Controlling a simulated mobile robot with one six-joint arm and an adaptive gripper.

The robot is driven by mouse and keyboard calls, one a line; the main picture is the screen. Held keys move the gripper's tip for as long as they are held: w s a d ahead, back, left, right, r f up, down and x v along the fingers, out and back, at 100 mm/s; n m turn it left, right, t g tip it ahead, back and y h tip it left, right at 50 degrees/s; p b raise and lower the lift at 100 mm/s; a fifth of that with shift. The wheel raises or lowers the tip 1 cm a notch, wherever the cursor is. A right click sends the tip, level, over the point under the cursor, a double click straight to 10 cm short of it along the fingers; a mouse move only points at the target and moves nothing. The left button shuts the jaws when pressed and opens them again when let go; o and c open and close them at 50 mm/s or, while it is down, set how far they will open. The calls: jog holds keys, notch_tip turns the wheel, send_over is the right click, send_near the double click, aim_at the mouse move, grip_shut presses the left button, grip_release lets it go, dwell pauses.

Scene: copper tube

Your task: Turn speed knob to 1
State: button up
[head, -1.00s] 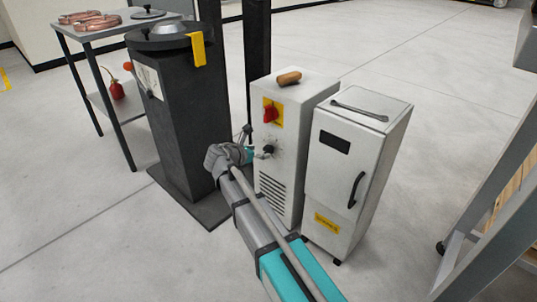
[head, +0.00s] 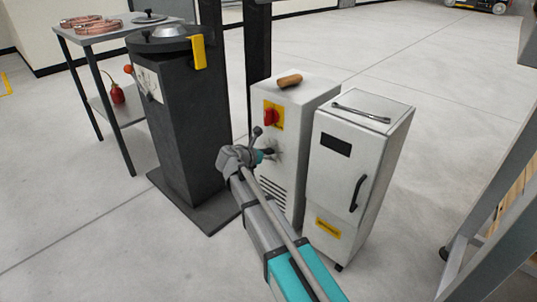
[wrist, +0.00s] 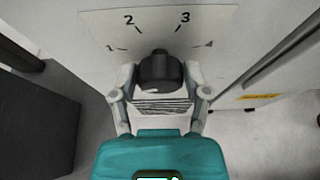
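The speed knob (wrist: 160,70) is black and sits on a pale dial plate (wrist: 95,25) with marks 1, 2 and 3 and a partly blurred mark at right. In the wrist view its raised top end faces up, between 2 and 3. My gripper (wrist: 160,80) is open, with one finger on each side of the knob and small gaps visible. Contact cannot be told. In the head view my gripper (head: 264,156) is at the front of the white control cabinet (head: 312,92), partly covering the dial area below the red switch.
A red rotary switch (head: 270,117) on a yellow plate is above the dial. A wooden-handled piece (head: 289,81) lies on the cabinet. A white unit (head: 335,185) with a black handle stands close at right; a dark machine (head: 190,130) stands at left. Open floor lies in front.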

jog(key=c, duration=0.6)
jog(key=shift+o, duration=0.2)
jog(key=shift+s+d+f+m+t+y+b, duration=0.15)
jog(key=shift+m+t+y, duration=0.2)
jog(key=shift+m, duration=0.35)
jog(key=shift+w+a+r+m+t+y+b, duration=0.15)
jog(key=shift+m+t+y, duration=0.2)
jog(key=shift+m, duration=0.35)
jog(key=shift+s+d+m, duration=0.1)
jog(key=shift+m, duration=0.5)
jog(key=o, duration=1.1)
jog(key=shift+o, duration=0.2)
jog(key=shift+n, duration=0.3)
